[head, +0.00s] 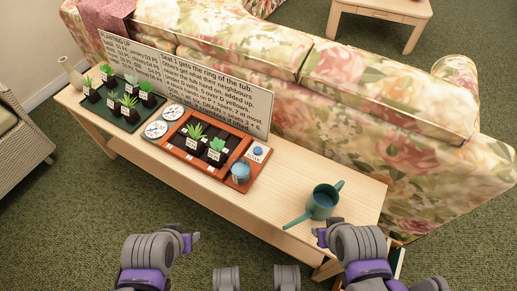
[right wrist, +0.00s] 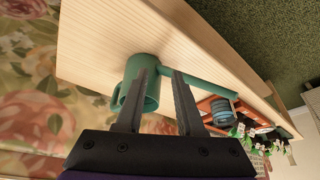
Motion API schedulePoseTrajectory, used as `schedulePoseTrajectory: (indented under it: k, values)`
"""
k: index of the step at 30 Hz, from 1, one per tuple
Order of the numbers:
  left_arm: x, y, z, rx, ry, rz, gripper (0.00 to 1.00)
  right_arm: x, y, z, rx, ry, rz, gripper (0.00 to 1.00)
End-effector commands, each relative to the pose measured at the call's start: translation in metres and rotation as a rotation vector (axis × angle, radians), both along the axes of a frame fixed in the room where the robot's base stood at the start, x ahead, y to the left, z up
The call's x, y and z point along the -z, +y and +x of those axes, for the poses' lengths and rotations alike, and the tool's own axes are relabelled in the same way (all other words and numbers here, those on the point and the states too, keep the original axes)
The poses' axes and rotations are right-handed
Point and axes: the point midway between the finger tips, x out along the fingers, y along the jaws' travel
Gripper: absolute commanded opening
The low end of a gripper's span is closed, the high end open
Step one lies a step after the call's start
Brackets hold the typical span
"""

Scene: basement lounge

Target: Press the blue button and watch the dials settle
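The can also shows in the head view (head: 322,203), right of the button. My left gripper (head: 192,239) is low in the head view, before the table, its fingers unclear.
A floral sofa (head: 390,90) stands behind.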

Motion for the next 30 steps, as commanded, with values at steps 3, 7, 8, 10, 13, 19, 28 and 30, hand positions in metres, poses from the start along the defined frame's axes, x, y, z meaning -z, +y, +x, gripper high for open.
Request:
schedulePoseTrajectory:
  k: [3,7,8,10,13,19,28,30]
  values:
    - [-0.001,0.0,0.0,0.0,0.0,0.0,0.5,-0.005,0.003,0.009,-0.029,0.004,0.009,0.14]
    - [-0.004,0.0,0.0,0.0,-0.001,0.0,0.5,-0.015,0.013,0.033,-0.12,0.009,0.031,0.0]
    - [-0.005,0.0,-0.001,0.0,-0.002,0.0,0.5,-0.018,0.017,0.04,-0.149,0.009,0.04,0.0]
    - [-0.007,0.0,-0.001,0.0,-0.002,0.0,0.5,-0.025,0.024,0.06,-0.225,0.007,0.06,0.0]
    - [-0.01,0.0,-0.001,0.0,-0.003,0.0,0.5,-0.033,0.035,0.091,-0.338,-0.008,0.09,0.0]
    - [-0.016,0.0,-0.002,0.0,-0.005,0.0,0.5,-0.042,0.056,0.155,-0.563,-0.074,0.145,0.0]
    - [-0.024,0.0,-0.003,0.0,-0.008,0.0,0.5,-0.039,0.076,0.243,-0.863,-0.245,0.198,0.0]
    - [-0.025,0.0,-0.003,0.0,-0.008,0.0,0.5,-0.037,0.078,0.258,-0.911,-0.284,0.203,0.0]
